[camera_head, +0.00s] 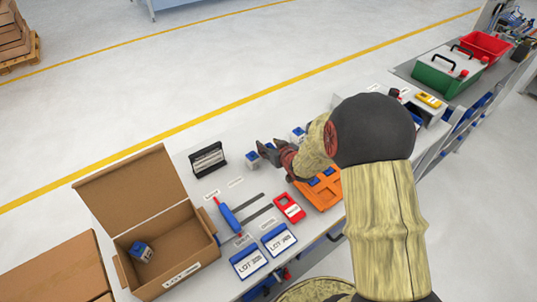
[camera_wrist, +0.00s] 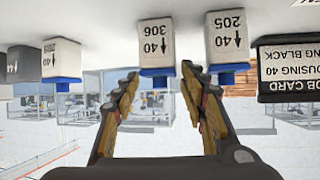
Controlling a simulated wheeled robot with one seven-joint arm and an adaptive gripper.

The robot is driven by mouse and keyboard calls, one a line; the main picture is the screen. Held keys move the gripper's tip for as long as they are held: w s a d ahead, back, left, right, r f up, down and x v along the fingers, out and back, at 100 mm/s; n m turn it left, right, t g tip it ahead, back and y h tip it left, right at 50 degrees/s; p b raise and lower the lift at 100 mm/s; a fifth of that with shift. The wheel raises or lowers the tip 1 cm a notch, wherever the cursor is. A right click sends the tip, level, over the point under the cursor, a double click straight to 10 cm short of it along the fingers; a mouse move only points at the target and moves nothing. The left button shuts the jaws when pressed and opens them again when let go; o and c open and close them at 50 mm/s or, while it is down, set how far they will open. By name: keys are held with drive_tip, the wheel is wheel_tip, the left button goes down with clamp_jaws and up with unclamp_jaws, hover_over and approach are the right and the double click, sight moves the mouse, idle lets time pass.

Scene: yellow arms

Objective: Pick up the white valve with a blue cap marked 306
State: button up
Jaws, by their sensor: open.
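The white valve marked 306 (camera_wrist: 154,42) shows upside down in the wrist view, with its blue cap toward my fingers. My gripper (camera_wrist: 161,80) is open, with one fingertip on each side of that valve's cap in the picture; I cannot tell whether they touch. A similar valve marked 205 (camera_wrist: 226,38) is just right of it. Another valve marked 205 (camera_wrist: 62,60) is farther left. In the head view my gripper (camera_head: 268,149) is low over the bench among small blue-capped valves, such as one at its left (camera_head: 252,159); their numbers are unreadable there.
A black job card holder (camera_head: 208,159) stands left of my gripper and an orange tray (camera_head: 322,197) lies nearby. An open cardboard box (camera_head: 201,236) contains a blue-and-white valve (camera_head: 141,251). A blue-handled tool (camera_head: 229,216) and a red device (camera_head: 289,207) lie on the bench.

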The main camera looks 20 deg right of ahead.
drive_tip(key=shift+w, duration=0.15)
drive_tip(key=shift+c, duration=1.1)
drive_tip(key=c, duration=0.7)
drive_tip(key=shift+c, duration=0.7)
